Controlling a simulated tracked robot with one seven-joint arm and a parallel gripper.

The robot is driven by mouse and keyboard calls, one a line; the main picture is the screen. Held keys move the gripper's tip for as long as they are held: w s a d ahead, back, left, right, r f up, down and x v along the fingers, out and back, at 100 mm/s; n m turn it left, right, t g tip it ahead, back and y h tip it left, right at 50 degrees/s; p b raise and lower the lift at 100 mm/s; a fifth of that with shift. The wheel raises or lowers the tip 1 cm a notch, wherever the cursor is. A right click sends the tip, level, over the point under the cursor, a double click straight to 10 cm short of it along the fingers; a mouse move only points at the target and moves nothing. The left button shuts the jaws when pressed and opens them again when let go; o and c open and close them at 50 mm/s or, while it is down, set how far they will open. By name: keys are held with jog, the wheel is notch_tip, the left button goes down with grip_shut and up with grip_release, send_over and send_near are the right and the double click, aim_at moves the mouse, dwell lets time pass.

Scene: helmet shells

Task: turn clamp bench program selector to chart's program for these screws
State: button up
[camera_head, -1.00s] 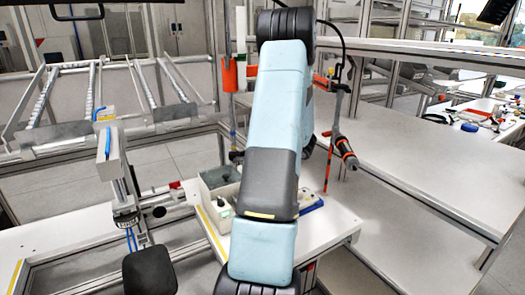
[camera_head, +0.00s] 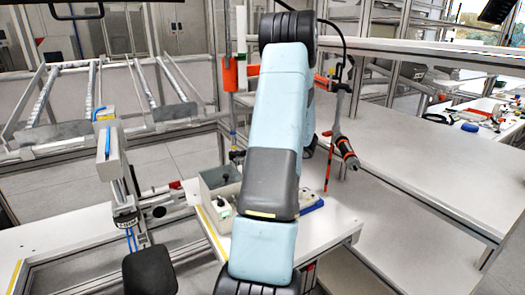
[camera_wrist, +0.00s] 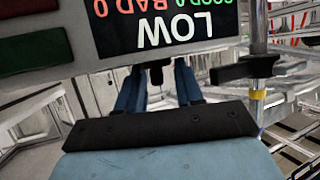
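In the wrist view a dark display panel (camera_wrist: 185,20) hangs upside down at the top. It reads LOW in white, with green and red count text above. Dark red and dark green blocks (camera_wrist: 27,48) sit to its left. My gripper (camera_wrist: 160,88) shows two blue fingers standing apart below the panel's edge, with a small dark part in the gap. The panel hides the fingertips. The selector and the chart cannot be made out. In the head view my arm hides my gripper.
A power screwdriver (camera_head: 345,152) hangs to the right. A black lever-like part (camera_wrist: 245,69) and a metal post (camera_wrist: 258,50) stand right of my gripper in the wrist view.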

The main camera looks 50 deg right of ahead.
jog(key=shift+r, duration=0.1)
jog(key=shift+r, duration=0.55)
jog(key=s+a+r, duration=0.9)
jog(key=s+r, duration=0.1)
jog(key=r, duration=0.1)
jog(key=shift+s+r, duration=0.35)
dwell(0.4)
